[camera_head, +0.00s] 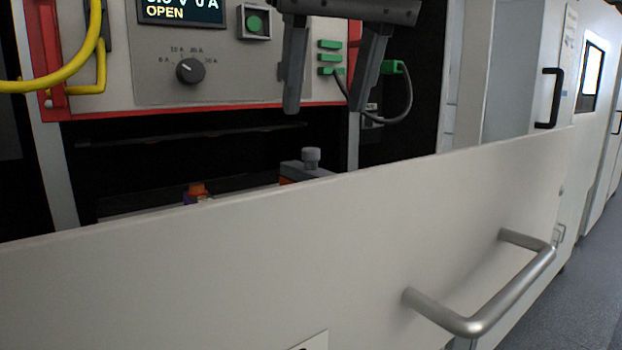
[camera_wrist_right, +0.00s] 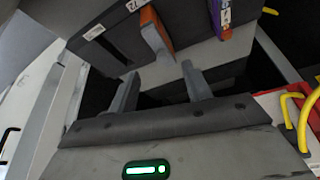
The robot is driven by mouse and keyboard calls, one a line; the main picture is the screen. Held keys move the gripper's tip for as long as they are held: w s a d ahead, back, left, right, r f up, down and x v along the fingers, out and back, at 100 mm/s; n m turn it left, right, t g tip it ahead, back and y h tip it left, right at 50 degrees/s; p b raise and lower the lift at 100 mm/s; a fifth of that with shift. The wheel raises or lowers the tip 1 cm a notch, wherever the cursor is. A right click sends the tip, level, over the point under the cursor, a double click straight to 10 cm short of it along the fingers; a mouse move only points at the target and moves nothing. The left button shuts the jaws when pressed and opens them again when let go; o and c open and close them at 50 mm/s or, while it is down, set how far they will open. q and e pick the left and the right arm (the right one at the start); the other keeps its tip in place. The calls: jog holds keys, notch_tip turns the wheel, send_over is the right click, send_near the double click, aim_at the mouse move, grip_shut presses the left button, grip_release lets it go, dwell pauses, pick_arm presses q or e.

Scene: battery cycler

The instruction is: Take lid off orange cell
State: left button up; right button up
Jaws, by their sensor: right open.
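The orange cell (camera_head: 290,181) stands behind the white front panel, and only a small part of its orange side shows in the head view. Its grey lid (camera_head: 307,172) sits on top with a round knob (camera_head: 311,155). In the right wrist view an orange edge (camera_wrist_right: 149,17) and a grey knob-like part (camera_wrist_right: 155,42) show just beyond the fingertips. My right gripper (camera_head: 330,110) is open and empty, pointing down above the lid. Its two fingers also show in the wrist view (camera_wrist_right: 160,70), apart, with the knob beyond the gap. My left gripper is out of view.
The white front panel (camera_head: 250,260) with a metal handle (camera_head: 480,310) hides most of the space behind it. A purple-and-orange cell (camera_head: 196,191) stands to the left.

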aim_at(313, 149)
jog(key=x, duration=0.7)
jog(key=shift+w+a+b, duration=0.15)
jog(key=shift+b, duration=0.25)
jog(key=c, duration=1)
